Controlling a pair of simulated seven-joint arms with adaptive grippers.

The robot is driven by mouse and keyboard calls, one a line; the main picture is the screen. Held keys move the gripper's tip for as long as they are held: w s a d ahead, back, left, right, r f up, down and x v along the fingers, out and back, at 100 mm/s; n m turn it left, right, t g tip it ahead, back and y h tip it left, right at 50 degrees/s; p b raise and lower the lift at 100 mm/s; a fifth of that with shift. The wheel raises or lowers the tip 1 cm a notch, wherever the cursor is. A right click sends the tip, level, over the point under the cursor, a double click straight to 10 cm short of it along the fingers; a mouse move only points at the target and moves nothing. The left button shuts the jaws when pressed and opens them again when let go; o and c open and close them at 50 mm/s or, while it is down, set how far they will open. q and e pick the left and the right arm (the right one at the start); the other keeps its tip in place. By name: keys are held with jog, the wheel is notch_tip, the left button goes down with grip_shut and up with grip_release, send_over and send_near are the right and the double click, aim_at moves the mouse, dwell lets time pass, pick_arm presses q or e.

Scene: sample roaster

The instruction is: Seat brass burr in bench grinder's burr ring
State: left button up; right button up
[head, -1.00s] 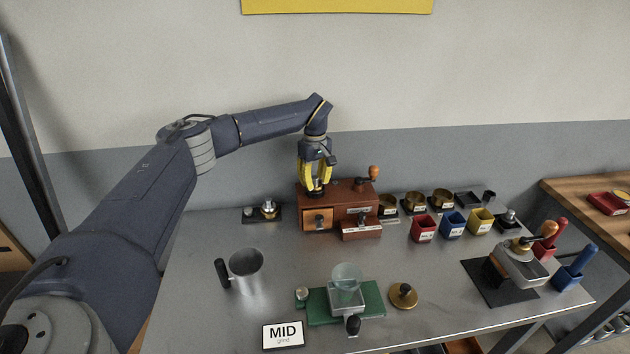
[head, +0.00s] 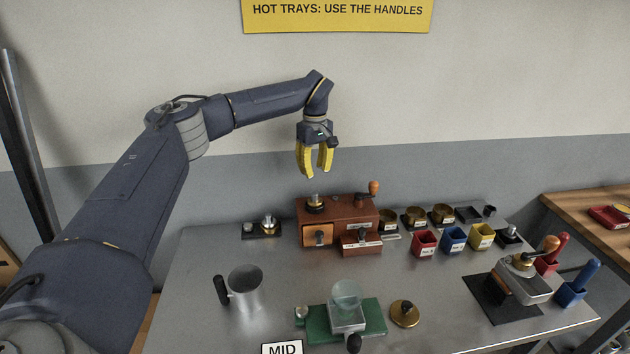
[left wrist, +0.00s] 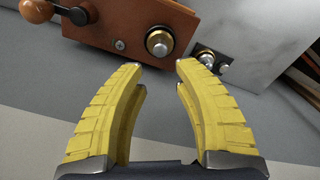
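The bench grinder (head: 340,214) is a brown wooden box with a drawer and crank at the back of the steel bench. On its top left, a brass burr (head: 315,205) with a steel knob sits in the round, dark-rimmed burr ring. The burr also shows from above in the left wrist view (left wrist: 160,43); it looks upright, but the ring is mostly hidden under it. My left gripper (head: 315,174) is open and empty, hanging above the burr and clear of it. Its yellow fingers (left wrist: 161,64) are spread apart in the left wrist view. My right gripper is not in view.
A dark plate with a steel-knobbed piece (head: 268,226) lies left of the grinder. Brass cups (head: 414,216) and red, blue and yellow cups (head: 453,238) stand to its right. A metal jug (head: 245,289) and a green base (head: 370,316) with a glass bowl are in front.

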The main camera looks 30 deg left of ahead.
pick_arm(q)
jog(key=shift+r, duration=0.95)
